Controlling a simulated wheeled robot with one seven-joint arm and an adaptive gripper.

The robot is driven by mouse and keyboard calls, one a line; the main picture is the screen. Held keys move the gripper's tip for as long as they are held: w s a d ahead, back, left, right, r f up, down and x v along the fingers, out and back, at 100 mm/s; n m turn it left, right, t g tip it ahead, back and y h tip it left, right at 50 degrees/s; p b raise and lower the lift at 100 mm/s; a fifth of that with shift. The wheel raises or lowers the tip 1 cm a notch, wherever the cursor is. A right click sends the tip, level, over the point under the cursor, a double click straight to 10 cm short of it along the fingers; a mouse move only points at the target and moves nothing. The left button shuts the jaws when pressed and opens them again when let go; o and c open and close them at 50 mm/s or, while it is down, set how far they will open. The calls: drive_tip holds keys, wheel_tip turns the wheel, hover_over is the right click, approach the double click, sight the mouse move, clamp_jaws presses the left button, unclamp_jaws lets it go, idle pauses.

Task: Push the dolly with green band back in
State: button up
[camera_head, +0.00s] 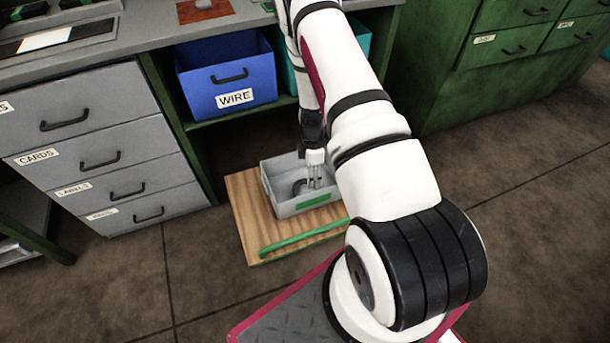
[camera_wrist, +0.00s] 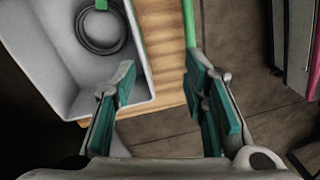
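The dolly is a wooden board (camera_head: 246,218) on the floor, jutting out from under the bench, with a green band (camera_head: 300,238) along its front edge. A grey bin (camera_head: 275,190) with a green label stands on it. My gripper (camera_head: 315,180) points down over the bin in the head view. In the wrist view my gripper (camera_wrist: 160,75) is open and empty. Its left finger overlaps the bin (camera_wrist: 52,62), and its right finger lies by the green band (camera_wrist: 190,22). Contact cannot be told. The board (camera_wrist: 165,45) shows between the fingers.
A black ring (camera_wrist: 100,30) lies in the bin. A blue WIRE bin (camera_head: 228,80) sits on the shelf above the dolly. Grey drawers (camera_head: 100,150) stand left and a green cabinet (camera_head: 440,75) right. The floor (camera_head: 200,270) in front of the dolly is clear at left.

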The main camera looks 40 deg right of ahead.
drive_tip(key=shift+s+d+r+n, duration=0.1)
drive_tip(key=shift+s+r+n, duration=0.2)
drive_tip(key=shift+n, duration=0.3)
